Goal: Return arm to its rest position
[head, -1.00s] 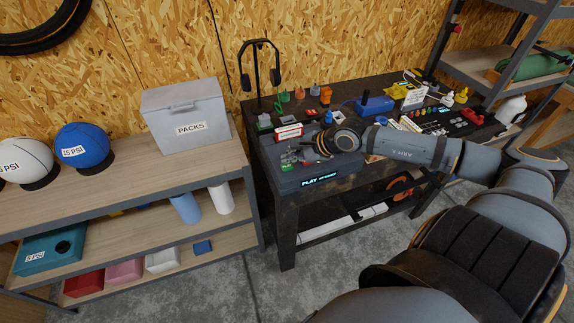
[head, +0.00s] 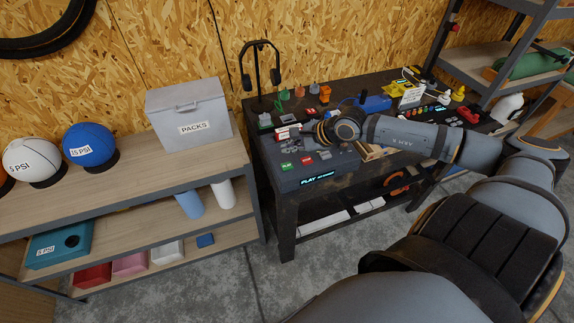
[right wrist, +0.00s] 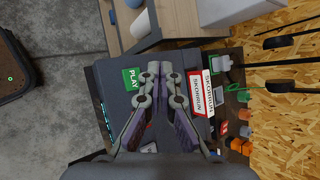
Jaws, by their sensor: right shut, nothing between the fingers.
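My right arm reaches in from the right across the dark bench (head: 286,228) in the head view. Its gripper (head: 303,136) is above the grey console marked PLAY (head: 318,180), at the bench's left end. In the right wrist view the two fingers of the gripper (right wrist: 158,68) are together, with nothing between them. A green PLAY label (right wrist: 132,78) lies to the left of the fingertips and a white and red SKORRUN box (right wrist: 199,93) to the right. Whether the fingers touch the console is unclear. My left gripper is not in view.
A headphone stand (head: 261,75) rises at the bench's back left. A blue box (head: 374,104), a white sign (head: 411,98) and several small items crowd the bench top. A shelf at left holds a grey PACKS bin (head: 190,118) and balls (head: 90,144).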

